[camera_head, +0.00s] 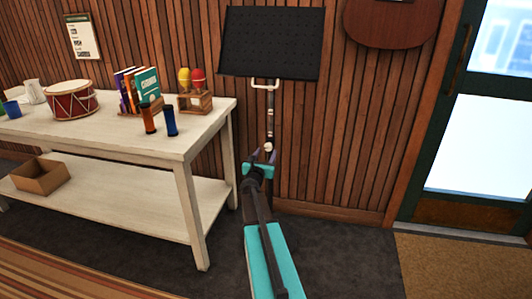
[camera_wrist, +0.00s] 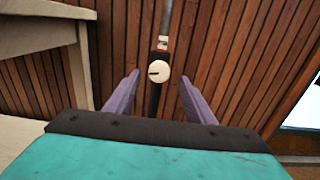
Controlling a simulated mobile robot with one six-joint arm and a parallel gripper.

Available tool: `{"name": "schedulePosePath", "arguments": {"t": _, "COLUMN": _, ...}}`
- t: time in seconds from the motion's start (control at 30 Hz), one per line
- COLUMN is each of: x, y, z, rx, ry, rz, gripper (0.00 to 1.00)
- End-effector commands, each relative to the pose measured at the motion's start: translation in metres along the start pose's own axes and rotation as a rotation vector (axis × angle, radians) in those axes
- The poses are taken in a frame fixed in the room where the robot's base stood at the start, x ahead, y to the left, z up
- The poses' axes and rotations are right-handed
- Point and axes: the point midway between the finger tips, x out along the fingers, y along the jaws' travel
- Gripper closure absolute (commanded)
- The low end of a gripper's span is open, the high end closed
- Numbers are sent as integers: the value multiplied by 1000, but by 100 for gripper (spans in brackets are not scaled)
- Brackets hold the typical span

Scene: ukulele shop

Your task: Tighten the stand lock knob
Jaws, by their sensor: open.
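A music stand (camera_head: 271,43) with a black perforated desk stands against the wood-slat wall. Its lock knob (camera_wrist: 158,71) is a round white knob with a dark mark, on the stand's pole; it also shows small in the head view (camera_head: 268,147). My gripper (camera_wrist: 158,95) is open, its two purple fingers apart with nothing between their tips. In the wrist view the knob appears beyond and slightly above the fingertips, roughly centred between them. In the head view the gripper (camera_head: 263,155) overlaps the lower pole, just below the knob. The stand's base is hidden behind my arm.
A white two-shelf table (camera_head: 180,140) stands close on the left, bearing a drum (camera_head: 72,101), books (camera_head: 147,86), shakers (camera_head: 197,79) and two tumblers (camera_head: 170,121). A green-framed glass door (camera_head: 480,110) is at right. The floor (camera_head: 340,250) between is clear.

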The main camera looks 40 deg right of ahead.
Motion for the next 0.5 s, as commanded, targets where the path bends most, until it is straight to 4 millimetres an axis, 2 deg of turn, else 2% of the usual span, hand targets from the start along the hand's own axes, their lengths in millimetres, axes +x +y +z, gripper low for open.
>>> {"name": "schedulePosePath", "arguments": {"t": 0.2, "x": 20, "y": 0, "z": 0, "rx": 0, "ry": -1, "rz": 0, "gripper": 51}}
{"name": "schedulePosePath", "arguments": {"t": 0.5, "x": 28, "y": 0, "z": 0, "rx": 0, "ry": 0, "rz": 0, "gripper": 51}}
